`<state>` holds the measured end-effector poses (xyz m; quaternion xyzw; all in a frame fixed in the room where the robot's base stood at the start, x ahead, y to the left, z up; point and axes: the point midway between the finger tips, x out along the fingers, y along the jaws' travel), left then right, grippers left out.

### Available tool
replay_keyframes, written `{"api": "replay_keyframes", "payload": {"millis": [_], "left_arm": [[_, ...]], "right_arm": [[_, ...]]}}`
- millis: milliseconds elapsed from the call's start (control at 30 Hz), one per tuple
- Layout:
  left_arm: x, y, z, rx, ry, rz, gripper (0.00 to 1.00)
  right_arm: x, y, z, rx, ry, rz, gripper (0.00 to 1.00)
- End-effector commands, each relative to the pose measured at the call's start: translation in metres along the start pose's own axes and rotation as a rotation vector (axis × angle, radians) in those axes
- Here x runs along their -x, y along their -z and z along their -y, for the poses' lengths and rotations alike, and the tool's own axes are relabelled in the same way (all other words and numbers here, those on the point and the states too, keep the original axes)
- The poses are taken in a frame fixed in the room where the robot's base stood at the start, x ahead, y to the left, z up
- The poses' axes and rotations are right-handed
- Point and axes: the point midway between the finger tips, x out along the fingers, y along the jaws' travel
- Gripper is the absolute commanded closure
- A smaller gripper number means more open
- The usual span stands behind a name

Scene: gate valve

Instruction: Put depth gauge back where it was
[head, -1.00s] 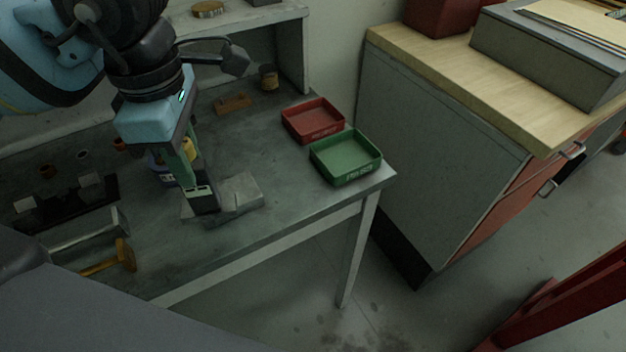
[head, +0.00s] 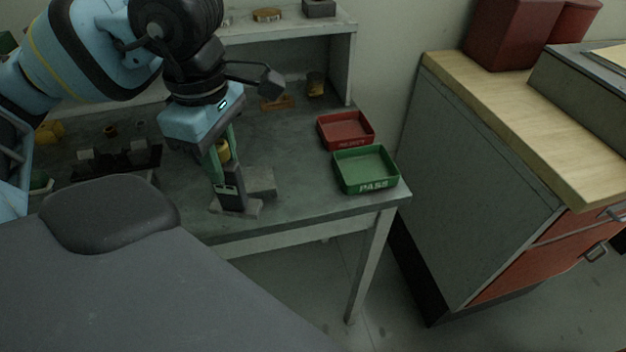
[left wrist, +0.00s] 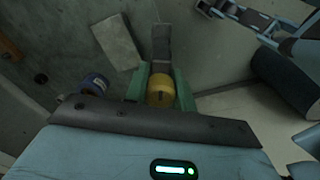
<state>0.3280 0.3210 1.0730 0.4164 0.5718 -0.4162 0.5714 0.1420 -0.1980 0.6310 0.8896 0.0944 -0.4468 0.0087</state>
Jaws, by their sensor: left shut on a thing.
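The depth gauge (head: 230,192) is upright, with a dark body, a small display and a flat grey foot, near the front edge of the grey workbench (head: 300,185). My left gripper (head: 222,165) points down over it, its green fingers shut on the gauge's upper part. I cannot tell whether the foot touches the bench. In the left wrist view, a yellow round piece (left wrist: 160,90) shows between the fingers (left wrist: 160,84), with a grey bar (left wrist: 162,45) beyond. I cannot tell whether the yellow piece belongs to the gauge. My right gripper is not in view.
A grey block (head: 261,181) lies just beside the gauge. A green PASS tray (head: 366,186) and a red tray (head: 346,145) stand to the right. A black holder (head: 138,158) is at left. A blue-banded cylinder (left wrist: 95,84) is near the gripper in the wrist view.

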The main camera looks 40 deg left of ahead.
Motion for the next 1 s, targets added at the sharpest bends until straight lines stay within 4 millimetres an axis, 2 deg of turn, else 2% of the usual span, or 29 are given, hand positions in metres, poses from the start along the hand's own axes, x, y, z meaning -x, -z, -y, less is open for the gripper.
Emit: {"api": "replay_keyframes", "payload": {"millis": [200, 700, 833, 1000], "left_arm": [[0.0, -0.006, -0.01, -0.001, 0.0, 0.003, 1.0], [-0.009, -0.054, -0.107, 0.001, -0.002, 0.003, 1.0], [-0.011, -0.063, -0.125, 0.001, -0.002, 0.002, 1.0], [-0.013, -0.068, -0.135, 0.0, -0.002, 0.002, 1.0]], "right_arm": [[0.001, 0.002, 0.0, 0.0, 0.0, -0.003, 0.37], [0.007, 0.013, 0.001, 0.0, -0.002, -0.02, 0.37], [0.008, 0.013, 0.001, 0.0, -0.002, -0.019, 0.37], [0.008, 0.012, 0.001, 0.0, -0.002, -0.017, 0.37]]}}
